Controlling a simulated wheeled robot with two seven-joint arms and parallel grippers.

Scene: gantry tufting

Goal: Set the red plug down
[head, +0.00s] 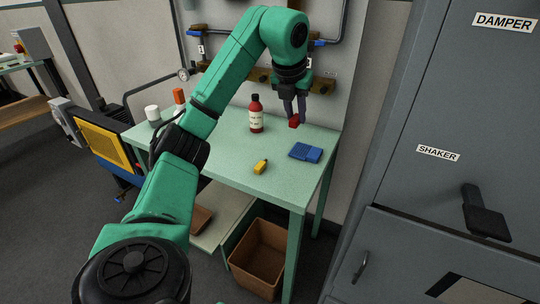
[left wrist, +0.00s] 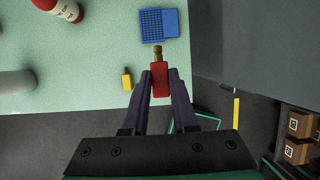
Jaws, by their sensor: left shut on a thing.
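The red plug (left wrist: 160,79) is held between the two fingers of my left gripper (left wrist: 160,84), with its brass tip pointing away from the palm. In the head view the red plug (head: 294,121) hangs at the fingertips of my left gripper (head: 294,114), over the back right part of the green table (head: 225,167). It looks raised above the tabletop, though the exact gap is hard to tell. My right gripper is in neither view.
A blue case (head: 305,152) and a yellow object (head: 261,166) lie on the table near the plug. A red bottle (head: 256,115) stands left of it. A grey cabinet (head: 440,80) stands to the right. A brown bin (head: 258,258) sits below.

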